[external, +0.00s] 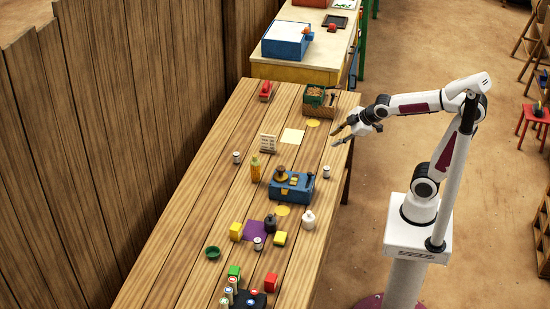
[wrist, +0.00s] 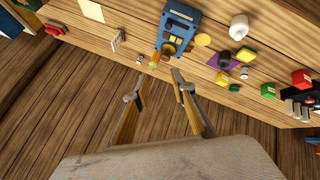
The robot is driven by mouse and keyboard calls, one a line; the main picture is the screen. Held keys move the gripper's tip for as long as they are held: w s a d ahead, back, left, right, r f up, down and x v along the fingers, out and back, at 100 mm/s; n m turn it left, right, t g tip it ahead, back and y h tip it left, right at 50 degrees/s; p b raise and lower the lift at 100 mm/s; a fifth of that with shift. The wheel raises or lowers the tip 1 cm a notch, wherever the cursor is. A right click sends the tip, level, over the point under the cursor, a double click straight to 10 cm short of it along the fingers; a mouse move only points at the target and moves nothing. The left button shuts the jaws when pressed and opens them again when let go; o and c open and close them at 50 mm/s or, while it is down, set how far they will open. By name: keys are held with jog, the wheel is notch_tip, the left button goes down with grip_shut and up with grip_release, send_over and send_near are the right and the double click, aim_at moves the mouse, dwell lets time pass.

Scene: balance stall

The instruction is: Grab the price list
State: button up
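A blue balance (external: 291,187) and a yellow bottle (external: 255,169) stand nearer the camera than the price list. A cream sheet (external: 292,136) lies just right of it. A crate (external: 319,110) and a red item (external: 266,91) stand farther back. Small cans and coloured blocks crowd the front.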

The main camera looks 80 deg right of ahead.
jog(key=w+d+f+n+t+h, duration=0.1)
jog(key=w+d+f+n+t, duration=0.15)
jog(key=w+d+n, duration=0.8)
jog(key=w+d+f+n+t, duration=0.2)
jog(key=w+d+f+n, duration=0.35)
jog(key=w, duration=0.95)
jog(key=w+d+f+n+t, duration=0.3)
jog(key=w+d+f+n, duration=0.25)
jog(key=d+f, duration=0.2)
jog(key=n+t+y, duration=0.2)
jog(key=n+y, duration=0.1)
jog(key=n, duration=0.5)
send_near(268, 143)
jog(key=w+r, duration=0.3)
jog(key=shift+d+r, duration=0.15)
jog(key=shift+d, duration=0.05)
jog(key=shift+s+d+f+n+t, duration=0.15)
jog(key=shift+s+f+n+t, duration=0.15)
jog(key=shift+f, duration=0.4)
jog(key=shift+w, duration=1.25)
jog(key=shift+w+r, duration=0.1)
